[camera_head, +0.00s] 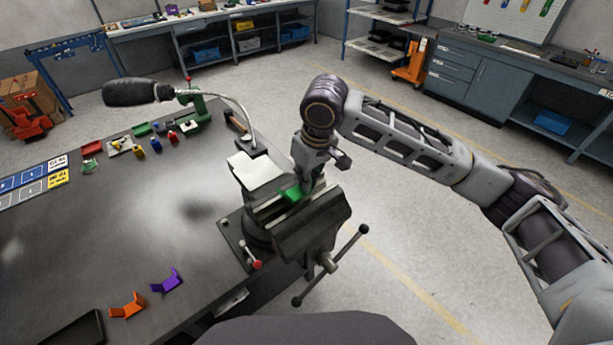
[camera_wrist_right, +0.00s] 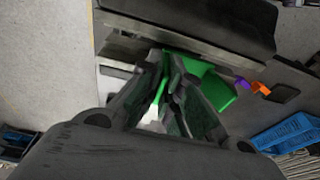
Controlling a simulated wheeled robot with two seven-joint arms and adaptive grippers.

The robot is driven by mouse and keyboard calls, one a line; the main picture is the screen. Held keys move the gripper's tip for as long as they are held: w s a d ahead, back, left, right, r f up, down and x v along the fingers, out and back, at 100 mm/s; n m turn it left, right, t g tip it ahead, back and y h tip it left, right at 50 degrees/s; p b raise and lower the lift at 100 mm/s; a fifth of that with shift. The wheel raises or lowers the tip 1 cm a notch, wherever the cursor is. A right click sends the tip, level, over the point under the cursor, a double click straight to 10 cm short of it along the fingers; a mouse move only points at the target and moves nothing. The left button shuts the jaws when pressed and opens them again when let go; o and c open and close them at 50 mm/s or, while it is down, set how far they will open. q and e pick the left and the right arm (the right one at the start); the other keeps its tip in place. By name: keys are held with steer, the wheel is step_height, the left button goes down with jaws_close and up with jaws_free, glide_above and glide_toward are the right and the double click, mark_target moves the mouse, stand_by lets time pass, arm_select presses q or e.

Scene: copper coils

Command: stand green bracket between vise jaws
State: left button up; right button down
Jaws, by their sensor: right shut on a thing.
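The green bracket (camera_head: 290,193) is at the vise (camera_head: 305,222), by the gap between its jaws. My right gripper (camera_head: 305,183) is over the vise and shut on the bracket. In the right wrist view the bracket (camera_wrist_right: 205,75) shows between and beyond the fingers (camera_wrist_right: 177,90), close to a grey vise jaw (camera_wrist_right: 185,40). I cannot tell how deep the bracket sits between the jaws, as the fingers hide part of it. My left gripper is not in view.
A purple bracket (camera_head: 167,280) and an orange bracket (camera_head: 128,305) lie on the dark bench (camera_head: 150,235) at the front left. The vise handle (camera_head: 330,264) sticks out past the bench edge. A lamp (camera_head: 135,92) and small coloured parts stand at the back.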

steer(key=shift+s+p+x, duration=0.2)
steer(key=shift+p+x, duration=0.45)
steer(key=shift+x, duration=0.65)
stand_by(2.2)
steer(key=shift+s+d+f, duration=0.15)
steer(key=shift+d+f, duration=0.1)
steer(key=shift+f, duration=0.15)
stand_by(0.6)
steer(key=c, duration=1.5)
jaws_free()
steer(key=shift+f, duration=0.1)
steer(key=shift+r, duration=0.5)
steer(key=shift+w+a+v, duration=0.15)
steer(key=shift+w+v, duration=0.05)
steer(key=shift+v, duration=1)
steer(key=shift+w+a+v, duration=0.2)
steer(key=shift+v, duration=1.05)
steer(key=shift+w+a+v, duration=0.15)
steer(key=shift+v, duration=1.05)
steer(key=shift+w+a+r, duration=0.1)
steer(key=shift+r, duration=0.05)
